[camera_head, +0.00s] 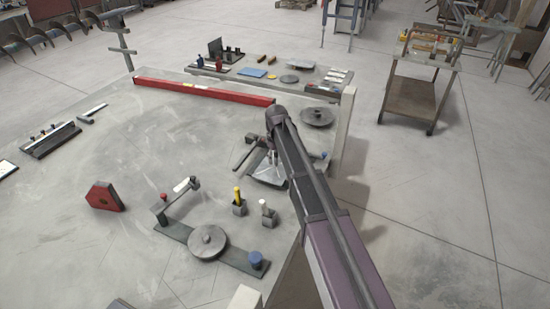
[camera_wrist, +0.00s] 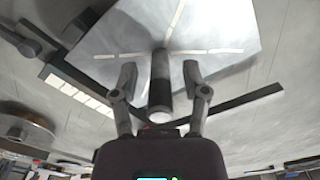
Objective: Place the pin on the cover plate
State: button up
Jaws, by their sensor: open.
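The cover plate looks to be the pale grey metal sheet with thin white lines (camera_wrist: 215,30) in the wrist view. It also shows at the table's right side in the head view (camera_head: 268,178), partly behind my arm. A dark cylinder with a pale near end (camera_wrist: 160,85), which looks like the pin, stands where the white lines meet. My gripper (camera_wrist: 160,73) is open, with one finger on each side of the cylinder and a visible gap at both. In the head view the gripper (camera_head: 272,150) is low over the plate, and its fingertips are hard to make out.
Left of my arm stand a yellow-topped holder (camera_head: 239,200), a white-topped holder (camera_head: 268,213) and a dark bar with a round disc (camera_head: 208,242). A red beam (camera_head: 205,90) crosses the table behind. The table's middle left is clear.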

jog(key=shift+r, duration=0.1)
notch_tip(320, 180, up, 12)
jog(key=p, duration=1.2)
dwell(0.8)
jog(key=s+d+m, duration=0.7)
jog(key=s+d, duration=1.5)
jog(key=s, duration=0.4)
jog(key=shift+d, duration=0.35)
jog(key=shift+s, duration=0.15)
